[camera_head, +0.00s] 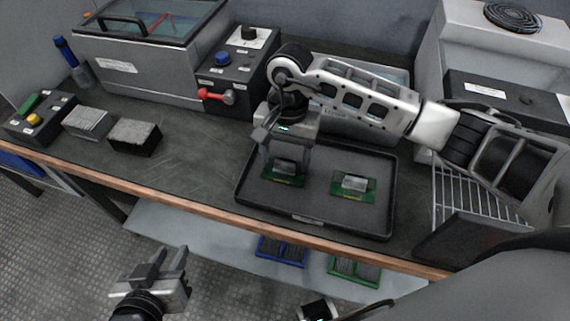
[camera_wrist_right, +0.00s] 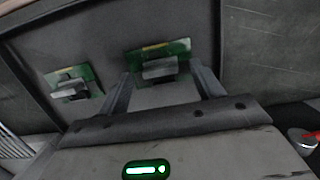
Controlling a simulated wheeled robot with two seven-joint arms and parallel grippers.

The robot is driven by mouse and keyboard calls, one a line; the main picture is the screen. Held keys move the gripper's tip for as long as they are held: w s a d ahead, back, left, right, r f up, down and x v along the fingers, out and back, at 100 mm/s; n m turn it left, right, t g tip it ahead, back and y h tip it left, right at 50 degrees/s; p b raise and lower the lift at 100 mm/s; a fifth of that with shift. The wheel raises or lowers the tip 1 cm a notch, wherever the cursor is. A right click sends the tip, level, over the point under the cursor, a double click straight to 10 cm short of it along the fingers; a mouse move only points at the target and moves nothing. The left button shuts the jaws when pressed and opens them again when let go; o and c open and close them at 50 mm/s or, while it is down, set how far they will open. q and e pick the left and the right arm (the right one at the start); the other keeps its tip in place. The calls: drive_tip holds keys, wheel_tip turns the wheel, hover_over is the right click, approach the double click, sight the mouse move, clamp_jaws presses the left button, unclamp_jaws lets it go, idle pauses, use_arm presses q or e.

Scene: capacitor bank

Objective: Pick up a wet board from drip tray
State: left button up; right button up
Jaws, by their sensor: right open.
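A black drip tray (camera_head: 318,221) lies on the bench and holds two green boards with grey blocks on top. The left board (camera_head: 285,179) is under my right gripper (camera_head: 284,160); the right board (camera_head: 353,188) lies apart from it. In the right wrist view the left board (camera_wrist_right: 160,50) sits between and just beyond the open fingers (camera_wrist_right: 165,90). The right board (camera_wrist_right: 72,88) shows there at the left. I cannot tell whether the fingers touch the left board. My left gripper (camera_head: 168,264) is open and empty, low in front of the bench.
A lidded grey tank (camera_head: 140,75) and a black control box with a red lever (camera_head: 228,97) stand behind left. Two blocks (camera_head: 135,137) sit on the left bench. A wire rack (camera_head: 470,190) stands right of the tray. Blue and green bins (camera_head: 355,270) are below the bench edge.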

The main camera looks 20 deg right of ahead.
drive_tip(key=shift+f, duration=0.7)
drive_tip(key=c, duration=1.1)
drive_tip(key=shift+o, duration=0.2)
drive_tip(key=shift+r, duration=0.15)
